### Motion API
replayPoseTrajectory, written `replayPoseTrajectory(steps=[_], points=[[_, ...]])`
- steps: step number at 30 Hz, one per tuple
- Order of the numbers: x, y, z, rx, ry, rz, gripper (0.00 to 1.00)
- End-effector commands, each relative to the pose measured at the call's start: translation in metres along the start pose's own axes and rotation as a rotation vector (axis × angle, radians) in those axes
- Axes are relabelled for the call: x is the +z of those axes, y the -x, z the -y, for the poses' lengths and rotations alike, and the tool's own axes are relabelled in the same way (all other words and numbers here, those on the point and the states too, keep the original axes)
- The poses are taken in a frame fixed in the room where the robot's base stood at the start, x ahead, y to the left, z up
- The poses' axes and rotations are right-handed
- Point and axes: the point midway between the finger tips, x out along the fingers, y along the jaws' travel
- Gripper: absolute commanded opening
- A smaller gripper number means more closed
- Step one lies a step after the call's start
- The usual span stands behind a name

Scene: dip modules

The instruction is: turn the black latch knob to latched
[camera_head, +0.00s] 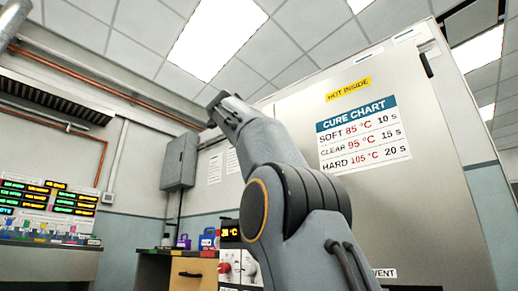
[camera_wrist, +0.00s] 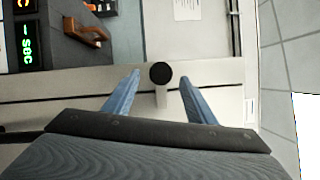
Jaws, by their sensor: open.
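A round black knob (camera_wrist: 161,73) shows in the wrist view, with a pale stem (camera_wrist: 161,98) below it, in front of a pale panel edge. I take it to be the latch knob; whether it stands latched cannot be told. My gripper (camera_wrist: 160,75) is open, with one blue-grey finger on each side of the knob and a visible gap on both sides. How far the knob lies in depth from the fingertips is unclear. In the head view my gripper (camera_head: 220,104) is raised at the upper end of my arm, and I cannot make out the knob there.
A large pale cabinet with a cure chart (camera_head: 363,133) stands right of my arm. A grey wall box (camera_head: 180,161) hangs behind, over a bench (camera_head: 155,254) with small items. The wrist view also shows an orange-brown handle (camera_wrist: 88,28) and a green display (camera_wrist: 28,45) at upper left.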

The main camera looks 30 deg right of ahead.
Motion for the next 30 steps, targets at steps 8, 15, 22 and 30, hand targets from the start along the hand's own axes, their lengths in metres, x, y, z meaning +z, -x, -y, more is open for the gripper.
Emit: replayPoseTrajectory(steps=[8, 15, 22, 30], points=[[0.001, 0.034, -0.001, 0.0, -0.001, 0.002, 0.51], [0.001, 0.037, 0.0, 0.0, -0.001, 0.0, 0.51], [0.001, 0.037, 0.0, 0.0, -0.001, 0.0, 0.51], [0.007, 0.038, -0.006, 0.017, 0.026, 0.014, 0.51]])
